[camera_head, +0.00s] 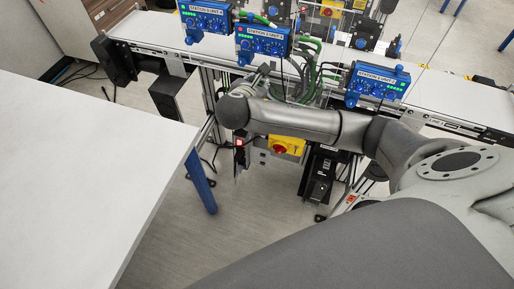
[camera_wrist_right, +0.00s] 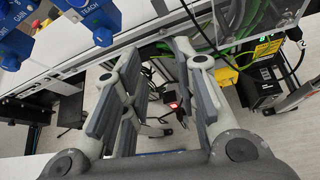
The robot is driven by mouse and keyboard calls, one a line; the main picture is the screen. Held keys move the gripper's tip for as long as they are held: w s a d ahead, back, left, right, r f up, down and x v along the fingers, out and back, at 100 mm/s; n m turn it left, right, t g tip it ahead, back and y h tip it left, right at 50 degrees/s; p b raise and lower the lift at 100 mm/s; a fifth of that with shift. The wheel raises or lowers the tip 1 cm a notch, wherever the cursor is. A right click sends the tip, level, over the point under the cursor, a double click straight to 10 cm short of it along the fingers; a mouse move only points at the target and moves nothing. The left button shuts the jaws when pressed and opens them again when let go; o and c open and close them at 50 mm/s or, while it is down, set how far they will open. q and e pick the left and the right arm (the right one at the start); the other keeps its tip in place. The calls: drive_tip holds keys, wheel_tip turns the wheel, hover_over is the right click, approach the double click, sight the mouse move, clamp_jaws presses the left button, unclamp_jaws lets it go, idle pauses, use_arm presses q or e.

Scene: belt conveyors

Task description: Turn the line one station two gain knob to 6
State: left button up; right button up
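Blue control units stand along the conveyor in the head view: one at left (camera_head: 205,18), one in the middle (camera_head: 263,40) and one at right (camera_head: 377,82). Their labels begin with "STATION", but the numbers are too small to read surely. Knob settings cannot be read. My right gripper (camera_wrist_right: 157,58) is open and empty, below and right of these knobs, touching neither. In the head view it (camera_head: 258,76) is below the middle unit. My left gripper is out of view.
The white conveyor belt (camera_head: 150,30) runs behind the units. Green cables (camera_head: 310,75) hang beside the middle unit. A yellow box with a red switch (camera_head: 285,146) is below my right arm. A white table (camera_head: 80,170) fills the left.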

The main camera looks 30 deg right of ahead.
wheel_tip(320, 180, down, 31)
drive_tip(key=s+a+m+g+y+b, duration=0.1)
drive_tip(key=s+m+g+y+b, duration=0.1)
drive_tip(key=m+b, duration=0.4)
drive_tip(key=shift+g+y+b, duration=0.45)
drive_tip(key=shift+g+y, duration=0.05)
drive_tip(key=shift+y, duration=0.4)
drive_tip(key=shift+r, duration=0.15)
